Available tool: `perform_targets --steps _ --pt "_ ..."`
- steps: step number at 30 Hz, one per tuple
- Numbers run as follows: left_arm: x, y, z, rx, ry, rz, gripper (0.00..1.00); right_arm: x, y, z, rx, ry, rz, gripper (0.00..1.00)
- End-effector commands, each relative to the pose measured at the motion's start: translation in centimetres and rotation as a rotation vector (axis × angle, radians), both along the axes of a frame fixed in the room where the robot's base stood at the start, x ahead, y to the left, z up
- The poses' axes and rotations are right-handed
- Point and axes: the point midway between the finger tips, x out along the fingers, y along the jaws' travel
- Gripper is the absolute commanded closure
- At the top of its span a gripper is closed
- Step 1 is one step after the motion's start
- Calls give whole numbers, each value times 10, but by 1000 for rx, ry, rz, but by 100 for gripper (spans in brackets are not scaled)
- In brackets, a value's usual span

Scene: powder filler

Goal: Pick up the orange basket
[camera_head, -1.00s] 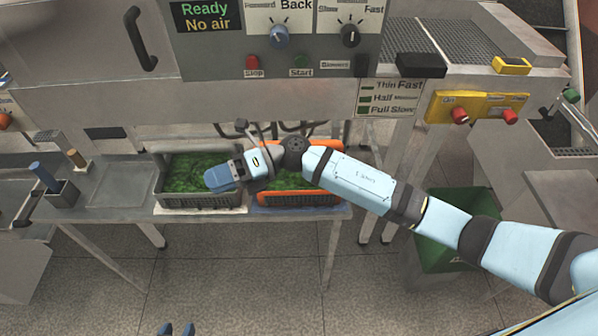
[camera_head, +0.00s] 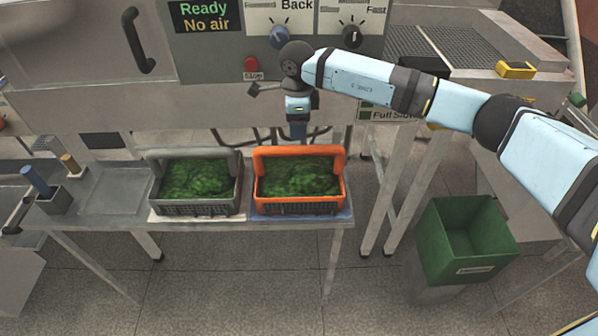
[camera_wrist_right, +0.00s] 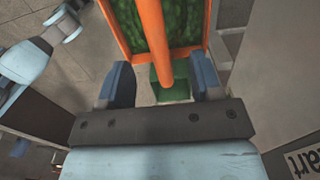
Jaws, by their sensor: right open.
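The orange basket (camera_head: 298,208) stands on the bench, full of green leafy-looking material, with its orange handle upright at the back. My right gripper (camera_head: 298,132) is above and behind the basket, pointing down, near the machine's front. In the right wrist view the gripper (camera_wrist_right: 163,85) is open, one blue finger on each side. The orange handle (camera_wrist_right: 151,40) runs into the gap between the fingers. I see no contact with it. A light blue arm part, apparently my left arm's end (camera_wrist_right: 66,22), shows small in the wrist view; its jaws are unclear.
A grey basket (camera_head: 196,207) with similar green contents stands close to the left of the orange one. The machine panel (camera_head: 230,60) overhangs behind. A green bin (camera_head: 465,245) stands on the floor at the right. The bench (camera_head: 110,205) has free room at the left.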

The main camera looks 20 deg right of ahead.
Motion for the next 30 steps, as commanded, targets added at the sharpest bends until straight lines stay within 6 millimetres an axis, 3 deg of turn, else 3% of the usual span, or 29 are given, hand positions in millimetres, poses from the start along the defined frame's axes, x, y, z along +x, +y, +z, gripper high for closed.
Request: perform_targets --steps 4,14,21,28,29,30 --pt "-1 0 1 2 3 -1 57 0 0 -22 2 2 -1 40" --pt "-1 0 7 2 3 0 57 -4 0 -45 3 2 1 40" --pt "1 1 18 1 -3 0 57 -7 0 -79 3 1 0 40" --pt "1 1 18 0 -5 0 57 -7 -1 -84 3 -1 1 40" --pt "1 1 18 0 -5 0 57 -7 -1 -84 3 -1 1 43" --pt "1 1 18 1 -4 1 57 -7 -1 -84 3 -1 1 52"
